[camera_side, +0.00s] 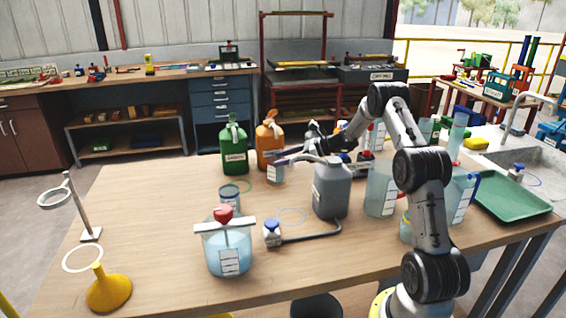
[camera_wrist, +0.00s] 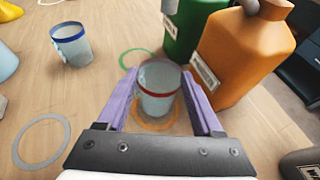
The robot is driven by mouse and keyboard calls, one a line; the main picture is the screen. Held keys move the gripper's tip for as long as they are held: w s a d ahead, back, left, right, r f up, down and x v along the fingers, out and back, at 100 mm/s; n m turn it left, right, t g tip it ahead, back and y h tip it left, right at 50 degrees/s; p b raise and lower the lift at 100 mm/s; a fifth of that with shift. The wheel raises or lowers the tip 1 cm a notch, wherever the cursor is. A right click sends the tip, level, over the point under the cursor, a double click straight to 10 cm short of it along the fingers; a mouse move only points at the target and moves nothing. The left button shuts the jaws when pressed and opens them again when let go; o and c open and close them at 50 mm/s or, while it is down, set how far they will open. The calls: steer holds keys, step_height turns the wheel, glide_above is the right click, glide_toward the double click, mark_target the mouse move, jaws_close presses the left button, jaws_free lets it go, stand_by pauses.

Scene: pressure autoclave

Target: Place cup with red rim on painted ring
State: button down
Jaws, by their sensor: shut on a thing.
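The cup with the red rim (camera_wrist: 158,91) is between the purple fingers of my gripper (camera_wrist: 160,98), which is shut on it. An orange painted ring (camera_wrist: 156,127) shows on the table beneath the cup. I cannot tell whether the cup touches the table. In the side view my gripper (camera_side: 279,160) holds the cup (camera_side: 275,174) in front of the orange bottle. A green ring (camera_wrist: 122,62) lies just beyond the cup, and a grey-blue ring (camera_wrist: 18,147) lies to the left; they also show in the side view as a green ring (camera_side: 248,183) and a bluish ring (camera_side: 292,208).
The orange bottle (camera_wrist: 245,60) stands close to the right finger, with the green bottle (camera_wrist: 195,25) beyond. A blue-rimmed cup (camera_wrist: 72,46) stands at the upper left. A grey jug (camera_side: 332,190) and a red-knobbed vessel (camera_side: 228,250) stand nearer the front.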

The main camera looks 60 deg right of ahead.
steer(key=shift+f, duration=0.55)
steer(key=shift+f, duration=0.1)
steer(key=shift+c, duration=0.2)
jaws_free()
steer(key=shift+s+d+r, duration=0.15)
steer(key=shift+s+r, duration=0.1)
steer(key=shift+s, duration=0.05)
steer(key=v, duration=0.6)
steer(key=shift+s, duration=0.4)
steer(key=shift+d+r, duration=0.1)
